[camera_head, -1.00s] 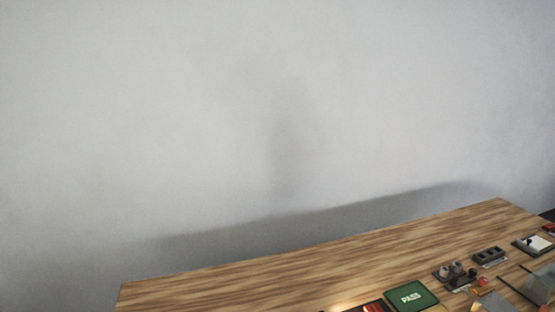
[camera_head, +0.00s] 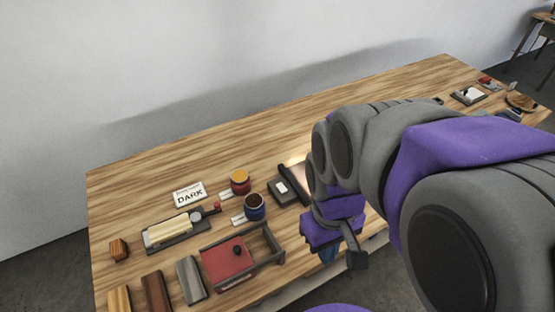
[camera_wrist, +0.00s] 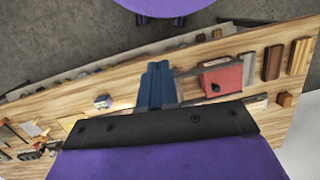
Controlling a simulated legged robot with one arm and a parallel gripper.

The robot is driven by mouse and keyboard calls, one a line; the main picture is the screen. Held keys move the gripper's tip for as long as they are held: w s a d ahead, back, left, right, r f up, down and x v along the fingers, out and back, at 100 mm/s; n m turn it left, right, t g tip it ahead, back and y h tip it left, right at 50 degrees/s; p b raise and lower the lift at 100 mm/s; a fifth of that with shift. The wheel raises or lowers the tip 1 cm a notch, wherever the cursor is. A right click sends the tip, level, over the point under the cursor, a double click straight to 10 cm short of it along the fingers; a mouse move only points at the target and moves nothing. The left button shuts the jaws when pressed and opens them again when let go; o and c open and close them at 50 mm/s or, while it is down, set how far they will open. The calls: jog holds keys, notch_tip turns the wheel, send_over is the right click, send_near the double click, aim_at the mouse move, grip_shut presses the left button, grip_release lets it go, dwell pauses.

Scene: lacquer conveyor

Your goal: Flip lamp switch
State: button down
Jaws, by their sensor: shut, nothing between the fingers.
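My gripper (camera_head: 328,252) is low at the front edge of the bench in the head view, right of the red-based frame. In the wrist view its blue fingers (camera_wrist: 157,84) are together with nothing between them. A dark box with a white patch (camera_head: 282,189) and a dark bar lie left of my arm, beside a warm glow on the wood. It may be the lamp or its switch; I cannot tell for sure.
A "DARK" card (camera_head: 190,194), a red cup (camera_head: 240,182), a blue cup (camera_head: 255,207) and a roller tray (camera_head: 178,231) stand at left. The red-based frame (camera_head: 226,262) is beside my gripper. Wooden blocks (camera_head: 156,292) line the front left. The back of the bench is clear.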

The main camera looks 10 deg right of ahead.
jog(key=w+f+n+b, duration=0.1)
jog(key=w+f+n, duration=0.35)
jog(key=w, duration=0.95)
jog(key=w+f+n+b, duration=0.1)
jog(key=w+n, duration=0.7)
jog(key=w, duration=0.6)
jog(key=w+f+n, duration=0.6)
jog(key=w+f, duration=0.2)
jog(key=w, duration=0.3)
jog(key=shift+a+f+n, duration=0.25)
jog(key=shift+a+n, duration=0.05)
jog(key=shift+n, duration=0.05)
jog(key=shift+w, duration=0.1)
